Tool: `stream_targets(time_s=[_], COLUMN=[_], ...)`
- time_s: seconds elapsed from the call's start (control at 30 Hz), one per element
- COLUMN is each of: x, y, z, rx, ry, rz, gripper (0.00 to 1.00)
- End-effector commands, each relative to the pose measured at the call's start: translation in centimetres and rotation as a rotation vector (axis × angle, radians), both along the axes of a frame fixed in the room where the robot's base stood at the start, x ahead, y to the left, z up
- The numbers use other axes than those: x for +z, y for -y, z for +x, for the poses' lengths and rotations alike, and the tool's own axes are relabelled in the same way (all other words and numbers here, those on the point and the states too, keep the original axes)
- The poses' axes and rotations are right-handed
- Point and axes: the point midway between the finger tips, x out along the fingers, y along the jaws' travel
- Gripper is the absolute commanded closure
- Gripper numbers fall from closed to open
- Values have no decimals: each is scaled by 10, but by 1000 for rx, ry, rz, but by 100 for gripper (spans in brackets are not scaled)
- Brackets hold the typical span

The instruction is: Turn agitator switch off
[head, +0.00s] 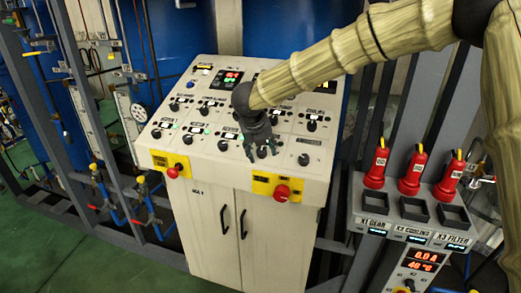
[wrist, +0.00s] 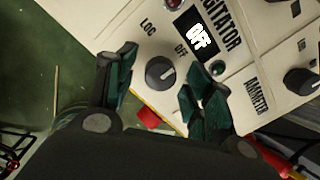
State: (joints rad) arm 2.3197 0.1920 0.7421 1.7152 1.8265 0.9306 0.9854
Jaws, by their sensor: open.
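The agitator switch (wrist: 160,73) is a round dark knob on the cream panel in the wrist view. The words LOC and OFF stand beside it. Its pale pointer mark seems to point up and right, toward the OFF word. The agitator display (wrist: 196,36) above it reads OFF. My gripper (wrist: 160,88) is open, with one dark green finger on each side of the knob. Contact with the knob cannot be told. In the head view my gripper (head: 263,153) is at the lower row of knobs on the sloped panel and hides part of that row.
The control panel (head: 222,174) carries several other knobs and displays close by. Red emergency buttons (head: 282,192) (head: 173,172) sit on yellow plates on its front. Red plugs (head: 411,170) stand on a rack to the right. Green floor (head: 60,250) is open at the left.

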Motion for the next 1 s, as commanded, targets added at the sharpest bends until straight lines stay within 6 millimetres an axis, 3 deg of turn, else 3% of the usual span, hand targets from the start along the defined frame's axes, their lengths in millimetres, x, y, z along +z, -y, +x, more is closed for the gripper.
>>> stream_targets(time_s=[0.27, 0.7, 1.0], x=[24, 92, 108], y=[-3, -13, -15], z=[-10, -40, -48], rx=[0, -1, -1], ry=[2, 1, -1], rz=[1, 1, 0], gripper=[48, 48, 48])
